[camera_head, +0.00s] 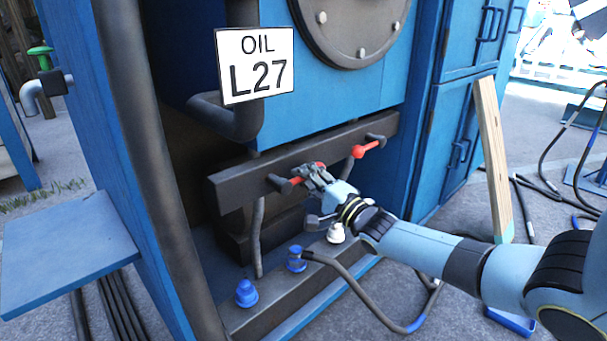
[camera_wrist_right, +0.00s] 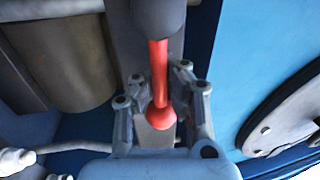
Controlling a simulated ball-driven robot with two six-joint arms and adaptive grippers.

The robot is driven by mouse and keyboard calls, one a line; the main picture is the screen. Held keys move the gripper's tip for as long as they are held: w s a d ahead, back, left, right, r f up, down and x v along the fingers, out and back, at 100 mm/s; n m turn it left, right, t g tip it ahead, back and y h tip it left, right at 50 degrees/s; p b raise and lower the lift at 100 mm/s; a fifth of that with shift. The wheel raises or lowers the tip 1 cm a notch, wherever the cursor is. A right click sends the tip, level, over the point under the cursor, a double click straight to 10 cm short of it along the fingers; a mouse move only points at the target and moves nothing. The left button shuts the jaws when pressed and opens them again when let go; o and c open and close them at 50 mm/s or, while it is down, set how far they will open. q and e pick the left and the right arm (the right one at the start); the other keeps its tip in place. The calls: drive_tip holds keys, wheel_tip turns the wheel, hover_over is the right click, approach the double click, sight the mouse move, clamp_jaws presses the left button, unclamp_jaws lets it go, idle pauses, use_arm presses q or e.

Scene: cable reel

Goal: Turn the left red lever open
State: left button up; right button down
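The left red lever (camera_head: 296,181) sticks out from a dark pivot on the dark horizontal beam, and my right gripper partly hides it. In the wrist view the lever (camera_wrist_right: 158,62) runs down from its dark pivot to a round red knob (camera_wrist_right: 161,117). My right gripper (camera_head: 316,174) is at the lever. In the wrist view its fingers (camera_wrist_right: 160,85) stand on either side of the lever, apart, with gaps visible beside the red shaft. The right red lever (camera_head: 366,149) is on the same beam, further right, clear of the gripper. My left gripper is out of view.
The dark beam (camera_head: 235,186) crosses the blue machine below a white "OIL L27" sign (camera_head: 255,65). Below are blue caps (camera_head: 246,293), a white cap (camera_head: 336,233) and a dark hose (camera_head: 350,285). A wooden plank (camera_head: 493,160) leans at the right.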

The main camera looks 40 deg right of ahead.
drive_tip(key=shift+s+f+m, duration=0.25)
drive_tip(key=shift+f+m, duration=0.05)
drive_tip(key=shift+f, duration=0.25)
drive_tip(key=c, duration=1.4)
unclamp_jaws()
drive_tip(key=shift+s+d+r, duration=0.1)
drive_tip(key=shift+d+r, duration=0.05)
drive_tip(key=shift+o, duration=0.4)
drive_tip(key=shift+r, duration=0.1)
drive_tip(key=a+v, duration=0.1)
drive_tip(key=v, duration=1)
drive_tip(key=shift+s+d, duration=0.35)
drive_tip(key=shift+s, duration=0.1)
